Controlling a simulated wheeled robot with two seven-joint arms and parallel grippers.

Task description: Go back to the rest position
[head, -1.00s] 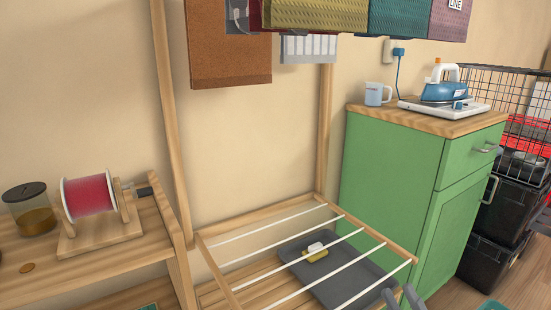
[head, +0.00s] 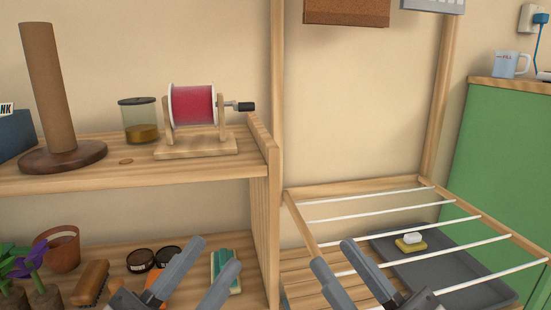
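My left gripper (head: 213,255) is at the bottom of the head view, in front of the lower shelf. Its two grey fingers stand apart with nothing between them. My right gripper (head: 333,255) is to its right, in front of the left end of the slatted drying rack. Its fingers are also spread and empty. The wrists run out of the picture at the bottom edge.
A wooden shelf (head: 110,183) at left holds a crank spool (head: 193,105), a jar (head: 141,122) and a brown post (head: 50,90). Below are a pot (head: 62,250) and a brush (head: 90,283). The rack (head: 345,187) spans a grey tray (head: 440,273) at right. A green cabinet (head: 505,170) stands beyond.

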